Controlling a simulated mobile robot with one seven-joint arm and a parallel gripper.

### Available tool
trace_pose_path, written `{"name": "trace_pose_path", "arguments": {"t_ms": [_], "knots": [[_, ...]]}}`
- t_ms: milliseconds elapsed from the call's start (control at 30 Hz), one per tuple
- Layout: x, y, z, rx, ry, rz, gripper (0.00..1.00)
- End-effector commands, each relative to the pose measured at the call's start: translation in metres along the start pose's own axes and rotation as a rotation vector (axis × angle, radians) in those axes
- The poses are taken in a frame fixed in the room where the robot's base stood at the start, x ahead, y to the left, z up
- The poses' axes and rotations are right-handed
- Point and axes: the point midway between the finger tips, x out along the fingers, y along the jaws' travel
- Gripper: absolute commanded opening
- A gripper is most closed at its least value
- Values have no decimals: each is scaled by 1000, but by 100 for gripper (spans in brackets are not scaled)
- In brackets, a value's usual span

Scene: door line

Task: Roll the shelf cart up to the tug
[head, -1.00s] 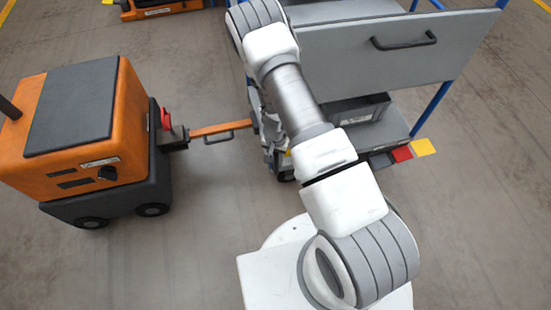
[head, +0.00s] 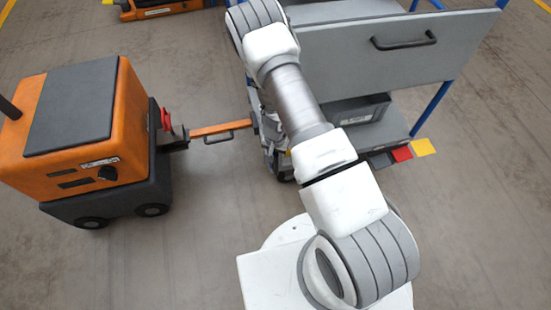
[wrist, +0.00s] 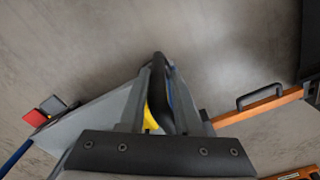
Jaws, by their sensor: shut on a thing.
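The shelf cart (head: 375,65) has grey panels and blue posts and stands at the upper right of the head view. An orange drawbar (head: 222,128) with a small black grip lies between it and the orange tug (head: 75,120) at the left. Its left end meets the tug's dark hitch (head: 175,140); I cannot tell if it is latched. The drawbar also shows in the wrist view (wrist: 272,103). My gripper (wrist: 160,85) is shut on a dark handle (wrist: 157,68) at the cart's near left end. In the head view my arm mostly hides this grip.
A dark grey crate (head: 358,109) sits on the cart's lower shelf. Red (head: 402,154) and yellow (head: 423,147) plates stick out at the shelf's right end. Another orange vehicle (head: 160,8) is at the top. Floor between tug and my base is clear.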

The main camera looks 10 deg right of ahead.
Motion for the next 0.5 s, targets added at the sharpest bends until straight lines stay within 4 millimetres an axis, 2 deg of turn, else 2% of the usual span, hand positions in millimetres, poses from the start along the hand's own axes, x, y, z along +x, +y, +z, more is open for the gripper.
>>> {"name": "trace_pose_path", "arguments": {"t_ms": [233, 500], "knots": [[0, -23, 20, -5, -13, -3, 0], [1, -22, 18, -2, -10, -2, 0]]}}
